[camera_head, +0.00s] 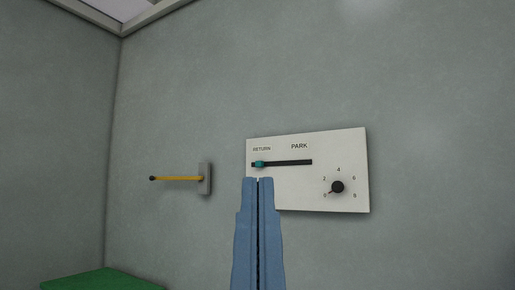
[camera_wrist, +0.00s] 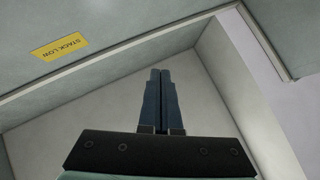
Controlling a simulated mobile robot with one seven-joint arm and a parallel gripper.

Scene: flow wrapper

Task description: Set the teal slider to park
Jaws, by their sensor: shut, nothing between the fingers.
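The teal slider (camera_head: 259,164) sits at the left end of its black slot (camera_head: 290,162) on a white panel (camera_head: 350,155) on the wall. The label RETURN (camera_head: 261,149) is above the slider. The label PARK (camera_head: 299,146) is farther right, above the slot. My gripper (camera_head: 258,180) is blue, with its fingers together and empty, pointing up just below the slider in the head view. I cannot tell how far it is from the panel. The closed fingers also show in the wrist view (camera_wrist: 160,72), where neither slider nor panel is visible.
A black knob (camera_head: 337,187) with a number scale is at the panel's lower right. A yellow lever (camera_head: 178,178) on a grey mount sticks out left of the panel. A green surface (camera_head: 102,281) is at lower left. A yellow label (camera_wrist: 60,46) shows in the wrist view.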

